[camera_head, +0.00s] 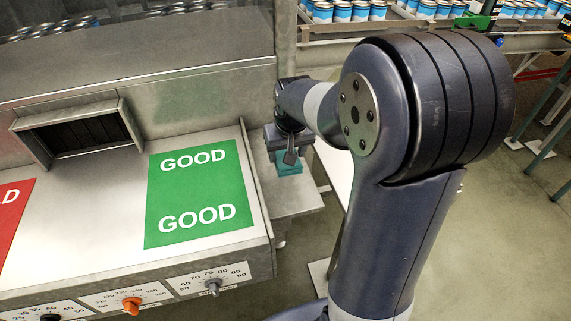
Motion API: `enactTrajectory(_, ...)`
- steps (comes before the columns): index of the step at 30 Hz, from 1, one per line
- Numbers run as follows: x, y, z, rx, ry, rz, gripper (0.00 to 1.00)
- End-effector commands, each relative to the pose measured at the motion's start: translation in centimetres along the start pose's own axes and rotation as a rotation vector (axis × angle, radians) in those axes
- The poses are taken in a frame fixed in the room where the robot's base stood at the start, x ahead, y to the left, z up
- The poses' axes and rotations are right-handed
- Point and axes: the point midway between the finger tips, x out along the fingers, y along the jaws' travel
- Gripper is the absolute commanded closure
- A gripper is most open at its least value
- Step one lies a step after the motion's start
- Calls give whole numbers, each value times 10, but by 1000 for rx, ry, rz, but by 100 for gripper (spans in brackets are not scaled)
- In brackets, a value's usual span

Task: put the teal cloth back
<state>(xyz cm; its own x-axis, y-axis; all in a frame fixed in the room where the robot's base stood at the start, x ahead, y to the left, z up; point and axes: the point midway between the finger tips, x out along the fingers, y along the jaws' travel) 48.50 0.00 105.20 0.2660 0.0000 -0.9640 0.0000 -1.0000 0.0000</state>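The teal cloth (290,169) shows as a small folded-looking patch on or just above a small metal side shelf (302,203). My gripper (289,158) points down right over the cloth, at the shelf's back part. The gripper's body hides part of the cloth and most of the fingers. I cannot tell whether the fingers are around the cloth, or whether the cloth touches the shelf.
A worktop (110,200) left of the shelf bears a green GOOD mat (200,190) and part of a red mat (12,215). Knobs line its front. A vented metal box (75,130) stands behind. Cans (350,10) fill conveyors at the back. Floor shows at right.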

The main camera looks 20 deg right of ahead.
Motion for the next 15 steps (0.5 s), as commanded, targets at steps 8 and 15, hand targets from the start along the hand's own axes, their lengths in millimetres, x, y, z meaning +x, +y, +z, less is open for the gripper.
enactTrajectory(8,31,0,9,0,-3,0,63)
enactTrajectory(15,54,0,15,0,0,0,63)
